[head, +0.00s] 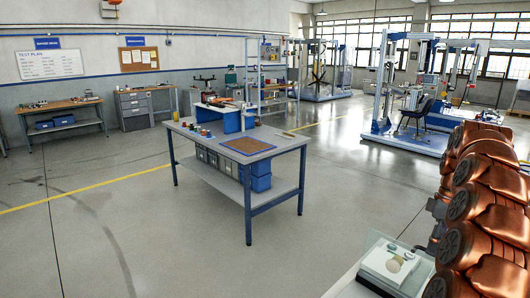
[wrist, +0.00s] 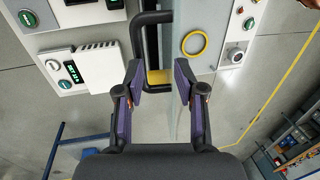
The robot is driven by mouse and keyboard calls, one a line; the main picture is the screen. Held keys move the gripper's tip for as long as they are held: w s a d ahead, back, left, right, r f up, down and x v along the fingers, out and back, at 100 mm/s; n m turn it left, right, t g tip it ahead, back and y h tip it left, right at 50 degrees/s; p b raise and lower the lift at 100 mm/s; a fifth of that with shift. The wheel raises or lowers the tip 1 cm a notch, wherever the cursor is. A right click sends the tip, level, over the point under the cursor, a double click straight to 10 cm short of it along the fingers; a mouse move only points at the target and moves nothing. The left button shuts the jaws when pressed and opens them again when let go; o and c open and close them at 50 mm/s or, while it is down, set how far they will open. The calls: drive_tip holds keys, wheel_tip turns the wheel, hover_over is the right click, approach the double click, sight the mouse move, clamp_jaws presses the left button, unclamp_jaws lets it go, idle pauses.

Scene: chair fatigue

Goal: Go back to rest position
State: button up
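My gripper (wrist: 158,76) shows in the wrist view with its two purple-padded fingers apart. It is open, and nothing is held between the pads. A black bar handle (wrist: 141,45) on a light machine panel stands just beyond the fingertips, and a yellow patch (wrist: 158,77) shows in the gap behind them. I cannot tell how far the handle is from the fingers. My gripper cannot be made out in the head view.
The wrist view shows a white box with a green display (wrist: 73,77), a yellow ring (wrist: 194,43) and buttons close by. In the head view, a worktable (head: 283,143) stands mid-floor, a test rig (head: 378,139) at right, and open floor (head: 130,235) at left.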

drive_tip(key=s+a+r+m, duration=0.1)
drive_tip(key=s+a+r, duration=0.1)
drive_tip(key=s+a, duration=0.35)
drive_tip(key=s+a+r, duration=0.1)
drive_tip(key=s+a, duration=0.1)
drive_tip(key=a, duration=0.7)
drive_tip(key=s+a+r+m, duration=0.1)
drive_tip(key=s+a+r, duration=0.1)
drive_tip(key=s+a, duration=0.35)
drive_tip(key=s+a+f+m, duration=0.3)
drive_tip(key=s+a+f, duration=0.1)
drive_tip(key=s, duration=0.6)
drive_tip(key=s+a+f+m+h, duration=0.1)
drive_tip(key=s+a+f+m, duration=0.2)
drive_tip(key=s, duration=0.7)
drive_tip(key=shift+s+a+f+h+p, duration=0.3)
drive_tip(key=shift+s+a+f+p, duration=0.15)
drive_tip(key=shift+f, duration=0.45)
